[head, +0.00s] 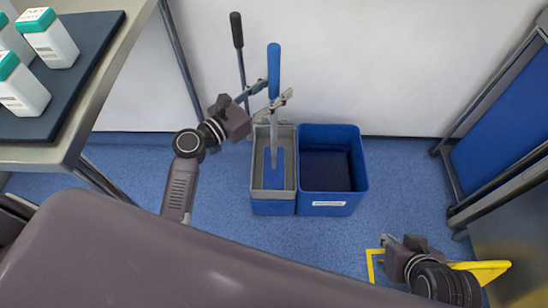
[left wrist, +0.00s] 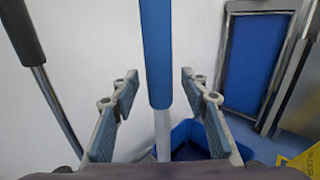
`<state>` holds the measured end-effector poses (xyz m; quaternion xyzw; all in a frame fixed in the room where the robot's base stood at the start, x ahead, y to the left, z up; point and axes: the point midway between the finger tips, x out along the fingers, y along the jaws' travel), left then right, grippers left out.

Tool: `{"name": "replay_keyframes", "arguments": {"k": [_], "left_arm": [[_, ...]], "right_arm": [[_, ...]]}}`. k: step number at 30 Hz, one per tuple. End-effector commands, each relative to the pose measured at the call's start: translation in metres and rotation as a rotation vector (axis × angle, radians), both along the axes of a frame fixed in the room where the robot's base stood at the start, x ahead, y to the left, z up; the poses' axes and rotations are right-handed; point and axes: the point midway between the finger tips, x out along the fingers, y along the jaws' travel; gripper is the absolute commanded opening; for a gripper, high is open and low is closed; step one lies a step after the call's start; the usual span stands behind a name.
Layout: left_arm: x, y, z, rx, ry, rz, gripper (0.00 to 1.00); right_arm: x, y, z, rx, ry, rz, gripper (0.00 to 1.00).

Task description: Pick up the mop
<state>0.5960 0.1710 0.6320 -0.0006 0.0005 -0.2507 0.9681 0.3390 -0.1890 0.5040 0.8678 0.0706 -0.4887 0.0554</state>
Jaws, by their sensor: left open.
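The mop (head: 273,70) has a blue handle grip and a pale shaft, and stands upright in a grey wringer bucket (head: 258,170). My left gripper (head: 268,97) is open at the lower part of the blue grip. In the left wrist view the mop handle (left wrist: 157,50) runs between the two spread fingers of the gripper (left wrist: 158,88), with a gap visible on both sides. My right gripper (head: 398,252) is low at the right, near the floor and away from the mop; its finger opening is not clear.
A second, black-handled pole (head: 237,32) leans just left of the mop. A blue bucket (head: 345,197) adjoins the grey one. A steel table (head: 75,135) with white bottles stands at left. A yellow object (head: 492,270) is beside my right arm. A blue-panelled frame (head: 500,130) stands right.

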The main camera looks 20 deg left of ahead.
Motion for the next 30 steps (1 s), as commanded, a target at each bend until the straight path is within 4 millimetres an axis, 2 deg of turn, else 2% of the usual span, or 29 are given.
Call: {"name": "replay_keyframes", "arguments": {"k": [5, 17, 30], "left_arm": [[0.0001, -0.0002, 0.0001, 0.000, 0.000, 0.000, 0.41], [-0.0002, -0.0002, 0.0000, 0.001, 0.000, -0.001, 0.00], [0.0002, -0.0001, 0.0063, 0.000, -0.004, 0.000, 0.00]], "right_arm": [[0.0002, 0.0002, 0.0002, 0.000, -0.001, 0.000, 0.00], [0.0002, -0.0001, 0.0003, 0.000, 0.000, 0.000, 0.00], [-0.0030, -0.0010, 0.0011, -0.003, 0.014, -0.001, 0.00]]}}
